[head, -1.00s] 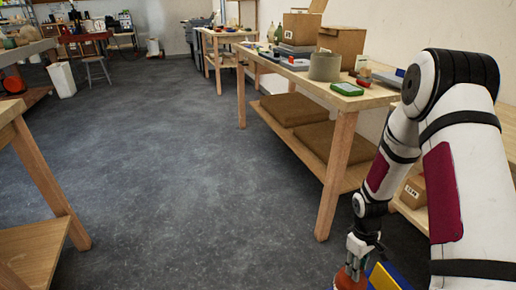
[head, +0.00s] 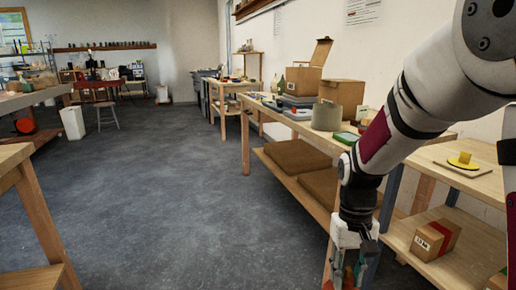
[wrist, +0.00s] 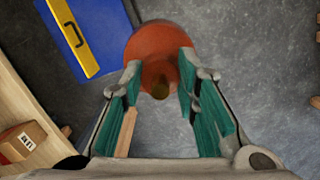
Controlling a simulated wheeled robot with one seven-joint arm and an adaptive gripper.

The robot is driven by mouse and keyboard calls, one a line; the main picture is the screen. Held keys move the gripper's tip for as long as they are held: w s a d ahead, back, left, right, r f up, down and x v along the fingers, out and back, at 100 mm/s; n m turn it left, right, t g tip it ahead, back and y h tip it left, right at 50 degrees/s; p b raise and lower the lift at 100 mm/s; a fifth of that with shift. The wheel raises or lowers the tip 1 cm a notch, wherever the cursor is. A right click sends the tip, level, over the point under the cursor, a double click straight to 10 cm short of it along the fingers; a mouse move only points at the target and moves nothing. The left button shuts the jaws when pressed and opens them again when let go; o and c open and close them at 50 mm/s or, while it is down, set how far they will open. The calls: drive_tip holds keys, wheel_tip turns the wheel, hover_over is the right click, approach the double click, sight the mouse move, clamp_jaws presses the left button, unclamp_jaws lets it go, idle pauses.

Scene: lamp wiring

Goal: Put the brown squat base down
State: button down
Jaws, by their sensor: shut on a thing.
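The brown squat base (wrist: 158,42) is a round, orange-brown disc with a darker knob in its middle, seen from above in the wrist view. My gripper (wrist: 160,72) is shut on it, with a green-lined finger on each side. In the head view my gripper (head: 352,268) hangs at the bottom edge, in front of the wooden bench. There the base is mostly cut off or hidden. Below the gripper in the wrist view is dark grey floor.
A blue and yellow case (wrist: 103,30) with a handle lies beside the base in the wrist view. The long bench (head: 283,124) holds boxes and a grey cylinder (head: 326,116). A cardboard box (head: 436,240) sits on a lower shelf at right.

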drive_tip(key=shift+w+r+p, duration=0.15)
drive_tip(key=shift+r+p, duration=0.9)
drive_tip(key=shift+p, duration=0.4)
drive_tip(key=shift+w+r+p, duration=0.1)
drive_tip(key=shift+r+p, duration=0.9)
drive_tip(key=shift+p, duration=0.45)
wheel_tip(320, 180, up, 4)
drive_tip(key=p, duration=0.7)
drive_tip(key=shift+s, duration=0.1)
wheel_tip(320, 180, up, 6)
drive_tip(key=s+p, duration=0.2)
drive_tip(key=p, duration=0.9)
drive_tip(key=shift+s+p, duration=0.35)
